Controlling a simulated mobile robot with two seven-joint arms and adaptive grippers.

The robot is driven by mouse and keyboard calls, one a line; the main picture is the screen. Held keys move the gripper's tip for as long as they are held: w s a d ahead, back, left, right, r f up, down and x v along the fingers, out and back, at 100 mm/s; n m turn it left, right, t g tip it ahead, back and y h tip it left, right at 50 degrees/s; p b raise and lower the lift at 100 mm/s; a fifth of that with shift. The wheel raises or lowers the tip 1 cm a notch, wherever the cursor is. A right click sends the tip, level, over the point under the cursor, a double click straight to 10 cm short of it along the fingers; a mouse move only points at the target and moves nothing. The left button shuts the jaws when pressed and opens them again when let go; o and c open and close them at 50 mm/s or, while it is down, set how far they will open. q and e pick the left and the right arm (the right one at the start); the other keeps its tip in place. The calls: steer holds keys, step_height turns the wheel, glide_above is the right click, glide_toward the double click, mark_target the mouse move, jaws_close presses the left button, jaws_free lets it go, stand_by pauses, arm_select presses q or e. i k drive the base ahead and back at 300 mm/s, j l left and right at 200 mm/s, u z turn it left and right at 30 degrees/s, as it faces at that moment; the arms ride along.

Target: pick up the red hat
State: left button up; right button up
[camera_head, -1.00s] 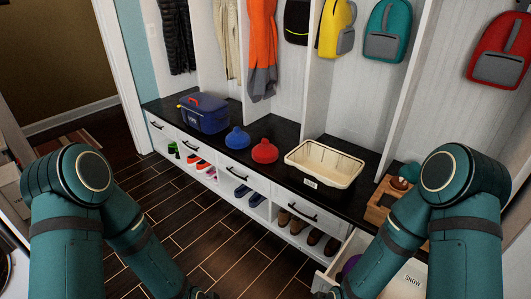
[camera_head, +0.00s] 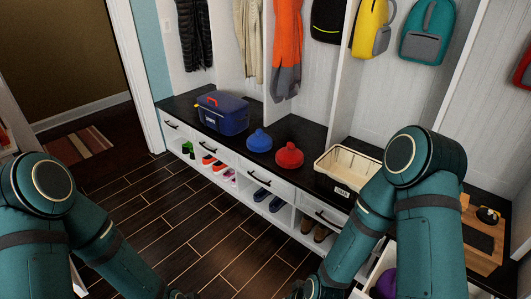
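The red hat (camera_head: 289,155) sits on the black bench top near its front edge, crown and small knob upward. A blue hat (camera_head: 259,141) of similar shape sits just to its left. My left gripper (camera_head: 184,294) and my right gripper (camera_head: 297,291) barely show at the bottom edge of the head view, cut off by the frame. Both are well below and apart from the red hat. Their fingers cannot be made out.
A blue cooler box (camera_head: 222,112) stands left of the hats. A cream basket (camera_head: 340,165) stands to their right, partly behind my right arm. Shoes fill cubbies under the drawers (camera_head: 225,152). The dark wood floor (camera_head: 150,225) before the bench is clear.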

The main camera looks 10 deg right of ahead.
mark_target(290, 157)
steer(key=i+j+u, duration=0.15)
steer(key=i+j, duration=0.2)
steer(key=i, duration=0.15)
steer(key=i+j+u, duration=0.2)
steer(key=i, duration=0.35)
steer(key=i+z, duration=0.6)
steer(key=z, duration=0.25)
steer(key=i+j+z, duration=0.1)
steer(key=i+z, duration=0.3)
steer(key=i+l+z, duration=0.15)
steer(key=z, duration=0.3)
steer(key=i+z, duration=0.65)
steer(key=z, duration=0.2)
